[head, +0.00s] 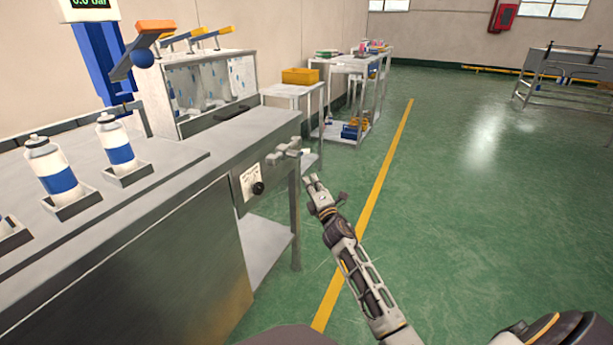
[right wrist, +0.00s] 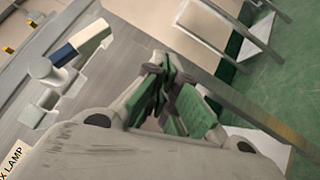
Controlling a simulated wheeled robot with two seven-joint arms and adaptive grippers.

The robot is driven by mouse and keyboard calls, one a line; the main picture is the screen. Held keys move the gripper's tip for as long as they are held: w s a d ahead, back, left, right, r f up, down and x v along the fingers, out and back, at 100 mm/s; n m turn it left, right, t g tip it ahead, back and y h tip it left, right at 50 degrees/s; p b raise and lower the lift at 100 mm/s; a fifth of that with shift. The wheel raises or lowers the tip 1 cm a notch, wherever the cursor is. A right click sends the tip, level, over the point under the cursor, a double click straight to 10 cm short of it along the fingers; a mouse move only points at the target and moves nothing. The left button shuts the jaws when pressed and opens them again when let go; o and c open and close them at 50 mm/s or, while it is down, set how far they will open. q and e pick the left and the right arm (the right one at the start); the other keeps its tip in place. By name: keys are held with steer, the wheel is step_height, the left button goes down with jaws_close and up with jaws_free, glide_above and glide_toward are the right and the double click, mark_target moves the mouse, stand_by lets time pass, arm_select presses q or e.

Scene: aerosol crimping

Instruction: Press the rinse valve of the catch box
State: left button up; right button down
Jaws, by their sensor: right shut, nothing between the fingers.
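A grey valve (head: 283,154) sticks out from the front of the steel bench near its right end. Its lever has a blue and white tip, clearer in the right wrist view, where the valve (right wrist: 45,75) is at the upper left. On the bench top stands a metal box (head: 215,85) with droplet-marked clear panels, seemingly the catch box. My right gripper (head: 311,180) is just right of and below the valve lever, apart from it. In the right wrist view its green-padded fingers (right wrist: 165,80) are shut and empty. My left gripper is not in view.
A black knob (head: 258,188) on a labelled plate sits below and left of the valve. White and blue cans (head: 52,170) stand in holders on the bench (head: 150,195). A shelf cart (head: 345,66) stands behind.

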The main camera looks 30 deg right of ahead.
steer(key=s+f, duration=0.1)
steer(key=s+d+f, duration=0.1)
steer(key=s+f, duration=0.2)
steer(key=shift+d, duration=0.3)
stand_by(0.4)
